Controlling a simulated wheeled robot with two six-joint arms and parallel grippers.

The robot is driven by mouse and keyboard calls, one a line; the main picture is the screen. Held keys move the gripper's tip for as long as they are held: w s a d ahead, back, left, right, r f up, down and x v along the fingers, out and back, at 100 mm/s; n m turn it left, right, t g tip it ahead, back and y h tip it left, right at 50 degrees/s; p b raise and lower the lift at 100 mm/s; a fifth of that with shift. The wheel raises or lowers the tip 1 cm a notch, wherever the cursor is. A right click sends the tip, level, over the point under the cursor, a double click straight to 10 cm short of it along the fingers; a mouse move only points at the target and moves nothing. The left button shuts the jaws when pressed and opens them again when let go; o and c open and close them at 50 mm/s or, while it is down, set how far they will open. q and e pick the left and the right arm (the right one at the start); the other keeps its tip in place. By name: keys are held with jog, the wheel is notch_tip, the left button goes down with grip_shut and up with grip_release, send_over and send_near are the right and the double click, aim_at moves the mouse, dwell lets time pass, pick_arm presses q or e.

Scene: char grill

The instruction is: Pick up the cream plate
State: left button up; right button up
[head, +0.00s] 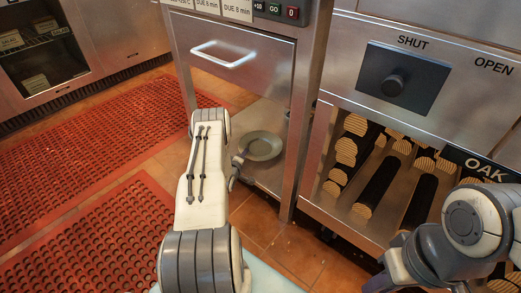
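A round, shallow plate (265,148) rests on the low shelf under the metal cabinet. It looks greyish in the shade, and I cannot tell whether it is cream. My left arm reaches up from the bottom centre and bends at its far end. A small grey part at its right, beside the plate's left edge, may belong to my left wrist or gripper. The fingers are not clearly visible, and I cannot tell whether they touch the plate. My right arm is folded at the lower right. Its gripper does not show.
A closed drawer (262,68) with a handle is above the shelf, and a metal leg (303,125) stands at the shelf's right. Cut logs (377,185) fill a bay by the OAK sign (480,166). Red mats (95,135) cover the floor at left.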

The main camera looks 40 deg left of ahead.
pick_arm(q)
jog(key=shift+c, duration=0.3)
grip_shut()
dwell(1.0)
jog(key=shift+r, duration=0.1)
notch_tip(320, 180, up, 28)
jog(key=p, duration=1.4)
jog(key=shift+p, duration=0.35)
